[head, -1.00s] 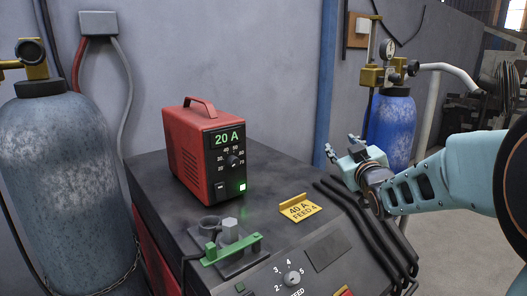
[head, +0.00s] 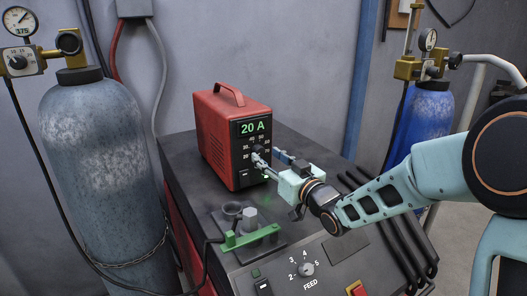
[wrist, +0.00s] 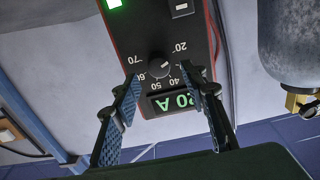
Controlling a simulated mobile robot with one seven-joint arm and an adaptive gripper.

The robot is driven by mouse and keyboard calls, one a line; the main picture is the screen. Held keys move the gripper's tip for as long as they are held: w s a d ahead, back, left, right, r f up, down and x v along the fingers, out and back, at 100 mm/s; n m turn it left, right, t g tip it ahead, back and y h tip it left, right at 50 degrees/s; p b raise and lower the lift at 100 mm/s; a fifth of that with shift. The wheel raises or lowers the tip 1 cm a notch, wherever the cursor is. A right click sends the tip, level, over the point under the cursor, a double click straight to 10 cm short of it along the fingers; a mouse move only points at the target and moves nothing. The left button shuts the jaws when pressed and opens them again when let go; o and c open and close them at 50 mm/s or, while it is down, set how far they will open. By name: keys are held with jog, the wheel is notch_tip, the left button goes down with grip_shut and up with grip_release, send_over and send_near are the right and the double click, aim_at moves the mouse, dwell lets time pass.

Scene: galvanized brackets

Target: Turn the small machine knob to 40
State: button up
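The small machine is a red box (head: 222,125) with a black front panel and a green display (head: 253,128) reading 20 A. In the wrist view the panel is upside down. Its dark round knob (wrist: 160,69) shows there, ringed by numbers from 20 to 70; the white pointer mark appears turned toward the 20 side. My gripper (wrist: 161,84) is open, with one finger on each side of the knob's lower area and no visible contact. In the head view my gripper (head: 268,157) is at the panel front and hides most of the knob.
The box stands on a dark cabinet with a larger FEED knob (head: 306,269) on its sloped front. A green clamp (head: 250,236) lies nearby. Gas cylinders stand left (head: 105,150) and right (head: 425,120). Black cables run along the cabinet's right side.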

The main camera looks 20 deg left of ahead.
aim_at(261, 152)
jog(key=shift+x, duration=1.6)
grip_shut()
